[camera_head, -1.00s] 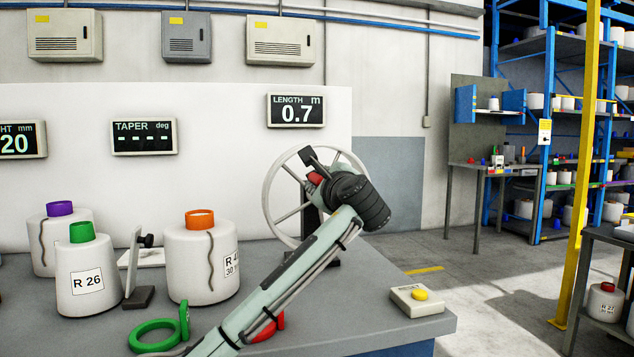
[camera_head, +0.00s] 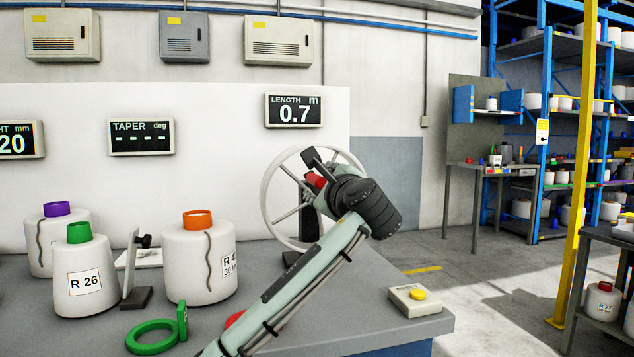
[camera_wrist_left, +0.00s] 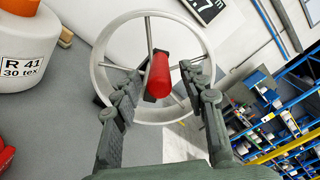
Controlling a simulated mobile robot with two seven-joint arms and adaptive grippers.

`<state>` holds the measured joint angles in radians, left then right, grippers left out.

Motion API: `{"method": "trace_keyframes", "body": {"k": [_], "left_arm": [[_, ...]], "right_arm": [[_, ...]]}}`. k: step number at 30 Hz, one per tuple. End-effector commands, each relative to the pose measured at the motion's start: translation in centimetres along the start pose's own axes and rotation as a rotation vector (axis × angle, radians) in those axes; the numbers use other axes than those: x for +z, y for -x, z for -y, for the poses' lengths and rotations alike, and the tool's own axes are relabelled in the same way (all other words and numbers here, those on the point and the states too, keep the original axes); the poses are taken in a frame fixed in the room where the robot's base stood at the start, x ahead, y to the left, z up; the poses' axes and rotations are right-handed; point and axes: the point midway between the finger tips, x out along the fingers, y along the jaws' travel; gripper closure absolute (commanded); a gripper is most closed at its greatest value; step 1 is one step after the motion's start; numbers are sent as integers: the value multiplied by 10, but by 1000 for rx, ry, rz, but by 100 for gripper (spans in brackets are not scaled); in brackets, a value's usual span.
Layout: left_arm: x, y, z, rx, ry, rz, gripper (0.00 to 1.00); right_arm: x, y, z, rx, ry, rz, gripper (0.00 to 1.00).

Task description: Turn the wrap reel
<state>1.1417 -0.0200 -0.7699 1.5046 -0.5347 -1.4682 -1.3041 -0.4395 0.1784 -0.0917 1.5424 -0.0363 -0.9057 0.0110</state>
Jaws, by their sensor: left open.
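The wrap reel (camera_head: 273,196) is a pale spoked wheel standing on the bench. Its red handle (camera_wrist_left: 159,76) sticks out towards me in the left wrist view. My left gripper (camera_head: 311,172) is in front of the reel in the head view, with some red showing beside it. In the left wrist view the open left gripper (camera_wrist_left: 161,80) has one finger on each side of the red handle, with gaps visible. The length display (camera_head: 294,111) reads 0.7. My left gripper and wrist hide part of the rim. The right gripper is out of view.
Bobbins marked R 26 (camera_head: 88,285) and R 41 (camera_wrist_left: 25,50) stand on the grey bench. A green ring (camera_head: 139,347) lies near the front. A box with a yellow button (camera_head: 417,294) sits at the right corner. A blue rack (camera_head: 541,130) stands farther right.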

Motion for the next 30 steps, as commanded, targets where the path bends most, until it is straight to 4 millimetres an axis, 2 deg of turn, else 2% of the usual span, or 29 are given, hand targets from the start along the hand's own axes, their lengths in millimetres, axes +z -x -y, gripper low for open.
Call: {"method": "trace_keyframes", "body": {"k": [1,6,12,18,30], "left_arm": [[-1,12,1,-3,2,-4,57],[-1,49,1,-3,3,-4,57],[-1,78,0,0,2,-3,57],[0,88,0,0,1,-2,57],[0,88,0,1,1,-2,57]], "right_arm": [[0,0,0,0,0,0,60],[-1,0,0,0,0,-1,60],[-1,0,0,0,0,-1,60],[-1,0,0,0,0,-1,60],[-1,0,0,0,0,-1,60]]}}
